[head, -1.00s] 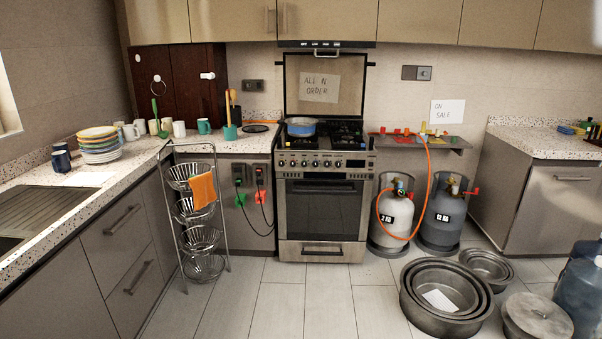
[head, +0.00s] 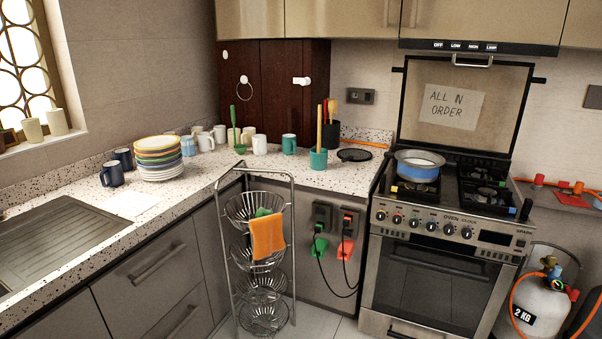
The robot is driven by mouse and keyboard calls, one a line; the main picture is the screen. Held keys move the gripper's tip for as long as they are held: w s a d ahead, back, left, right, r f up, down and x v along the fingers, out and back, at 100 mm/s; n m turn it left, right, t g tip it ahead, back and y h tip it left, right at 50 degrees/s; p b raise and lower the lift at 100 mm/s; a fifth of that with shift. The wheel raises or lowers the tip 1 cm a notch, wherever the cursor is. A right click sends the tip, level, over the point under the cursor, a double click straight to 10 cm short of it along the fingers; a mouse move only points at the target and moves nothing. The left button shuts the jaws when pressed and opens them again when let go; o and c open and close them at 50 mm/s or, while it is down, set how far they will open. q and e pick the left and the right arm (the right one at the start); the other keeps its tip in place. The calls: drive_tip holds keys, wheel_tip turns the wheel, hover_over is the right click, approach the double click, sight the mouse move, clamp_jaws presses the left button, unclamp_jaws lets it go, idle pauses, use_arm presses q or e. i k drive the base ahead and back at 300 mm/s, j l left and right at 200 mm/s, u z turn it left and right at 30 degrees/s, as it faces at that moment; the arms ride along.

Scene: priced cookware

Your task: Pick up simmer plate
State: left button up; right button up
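A flat dark round plate (head: 354,155), which looks like the simmer plate, lies on the speckled counter just left of the stove. It seems to have a short handle or tab, too small to make out. A teal holder with wooden utensils (head: 318,158) stands to its left, and a black utensil pot (head: 330,132) stands behind and left of it. Neither of my grippers shows in the head view.
The stove (head: 440,250) bears a blue-and-silver pan (head: 419,166). A wire basket rack (head: 262,262) with an orange cloth (head: 267,236) stands before the counter corner. Mugs and stacked plates (head: 158,158) stand farther left. A gas cylinder (head: 532,305) is right of the stove.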

sight(347, 154)
drive_tip(key=i+l, duration=0.2)
drive_tip(key=l, duration=0.15)
drive_tip(key=i+l+u, duration=0.1)
drive_tip(key=i+l, duration=0.35)
drive_tip(key=l, duration=0.25)
drive_tip(key=i+l+u, duration=0.1)
drive_tip(key=l, duration=0.3)
drive_tip(key=i, duration=0.1)
